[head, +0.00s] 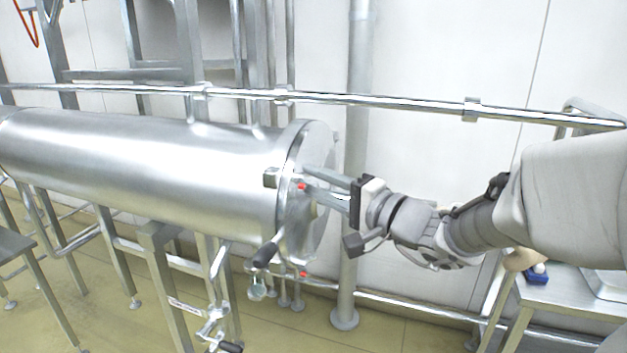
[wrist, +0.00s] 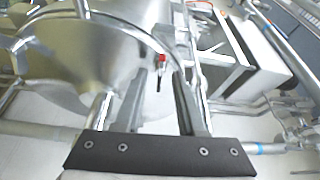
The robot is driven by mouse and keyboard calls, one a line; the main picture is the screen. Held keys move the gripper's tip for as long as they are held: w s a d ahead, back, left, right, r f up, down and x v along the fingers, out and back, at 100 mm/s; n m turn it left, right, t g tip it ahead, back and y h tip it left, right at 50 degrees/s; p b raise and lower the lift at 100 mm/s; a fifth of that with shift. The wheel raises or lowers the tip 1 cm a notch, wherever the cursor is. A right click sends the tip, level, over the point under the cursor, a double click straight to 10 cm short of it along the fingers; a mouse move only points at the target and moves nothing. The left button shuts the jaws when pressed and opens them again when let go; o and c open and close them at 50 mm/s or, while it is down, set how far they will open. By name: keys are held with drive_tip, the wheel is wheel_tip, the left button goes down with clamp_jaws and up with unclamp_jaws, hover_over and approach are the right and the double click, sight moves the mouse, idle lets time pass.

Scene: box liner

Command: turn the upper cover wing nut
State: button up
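A shiny steel cylindrical vessel (head: 150,165) has a round end cover (head: 318,225) at its right end. A small red-marked fitting, seemingly the upper wing nut (head: 302,187), sits at the cover's rim. A second red fitting (head: 303,274) is lower on the rim. My gripper (head: 312,183) reaches in from the right with its fingertips close to the upper one. In the wrist view a red-topped fitting with a dark stem (wrist: 162,58) shows beyond and between the separated fingers (wrist: 160,72). The gripper looks open; contact cannot be told.
A black-ended handle (head: 265,254) hangs below the cover's left side. A horizontal steel pipe (head: 380,101) runs behind the vessel. A vertical post (head: 346,290) stands behind my gripper. A steel table (head: 575,298) with a blue item is at the lower right.

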drive_tip(key=shift+w+a, duration=0.3)
drive_tip(key=shift+a, duration=0.05)
clamp_jaws()
